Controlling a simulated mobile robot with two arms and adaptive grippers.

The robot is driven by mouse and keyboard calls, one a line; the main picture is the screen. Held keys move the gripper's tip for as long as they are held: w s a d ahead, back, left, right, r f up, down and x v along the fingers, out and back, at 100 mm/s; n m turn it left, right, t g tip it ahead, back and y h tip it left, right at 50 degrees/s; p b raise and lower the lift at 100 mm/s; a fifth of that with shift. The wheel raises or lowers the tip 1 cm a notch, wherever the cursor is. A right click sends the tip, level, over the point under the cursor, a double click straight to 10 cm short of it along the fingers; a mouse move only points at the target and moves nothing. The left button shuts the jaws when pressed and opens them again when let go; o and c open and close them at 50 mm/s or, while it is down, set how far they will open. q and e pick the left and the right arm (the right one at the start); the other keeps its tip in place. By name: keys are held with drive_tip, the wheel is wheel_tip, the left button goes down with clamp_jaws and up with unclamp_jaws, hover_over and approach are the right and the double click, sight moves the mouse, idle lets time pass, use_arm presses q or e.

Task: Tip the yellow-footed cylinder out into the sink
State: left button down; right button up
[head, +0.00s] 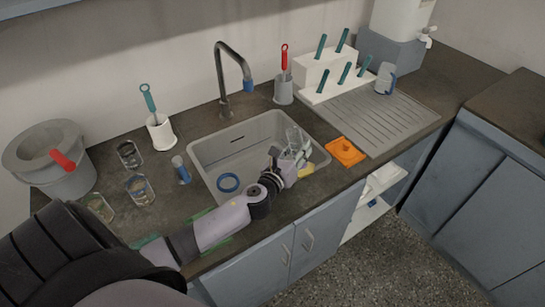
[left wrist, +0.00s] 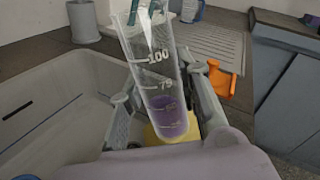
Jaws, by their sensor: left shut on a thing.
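The cylinder (left wrist: 158,85) is clear with a yellow foot (left wrist: 165,133) and printed marks, and purple liquid fills its lower part. My left gripper (left wrist: 165,105) is shut on the cylinder, with one finger on each side of it. In the head view the left gripper (head: 285,165) is over the right part of the grey sink (head: 203,151), and the yellow foot shows at its right. The cylinder looks close to upright, leaning a little in the wrist view. My right gripper is not in view.
A blue ring (head: 228,182) lies in the sink. A tap (head: 222,80) stands behind it. An orange piece (head: 345,152) lies right of the sink, by the ribbed drainboard (head: 395,118). Glass beakers (head: 139,189), a small blue-topped bottle (head: 181,170) and a grey bucket (head: 50,160) stand left.

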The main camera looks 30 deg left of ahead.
use_arm(q)
drive_tip(key=shift+a+r+n+p, duration=0.2)
drive_tip(key=shift+r+n+p, duration=0.2)
drive_tip(key=shift+n+p, duration=0.15)
drive_tip(key=shift+w+a+r+n+p, duration=0.1)
drive_tip(key=shift+a+n+p, duration=0.1)
drive_tip(key=shift+n+p, duration=0.2)
drive_tip(key=shift+a+f+g, duration=0.15)
drive_tip(key=shift+f+g, duration=0.1)
drive_tip(key=shift+g, duration=0.05)
drive_tip(key=shift+a+f+n+h, duration=0.2)
drive_tip(key=shift+a+n+h, duration=0.1)
drive_tip(key=shift+n, duration=0.25)
drive_tip(key=shift+d+r+n+g+p, duration=0.1)
drive_tip(key=shift+r+n+g+p, duration=0.2)
drive_tip(key=shift+r+n+p, duration=0.6)
drive_tip(key=shift+f+h, duration=0.3)
drive_tip(key=shift+f, duration=0.2)
drive_tip(key=shift+d+f+n, duration=0.15)
drive_tip(key=shift+f+n, duration=0.05)
drive_tip(key=shift+n, duration=0.3)
drive_tip(key=shift+f+n+h, duration=0.1)
drive_tip(key=shift+n+h, duration=0.2)
drive_tip(key=shift+n, duration=0.1)
drive_tip(key=shift+d+f+n+g+h+p, duration=0.15)
drive_tip(key=shift+f+n+g+h+p, duration=0.2)
drive_tip(key=shift+n, duration=0.65)
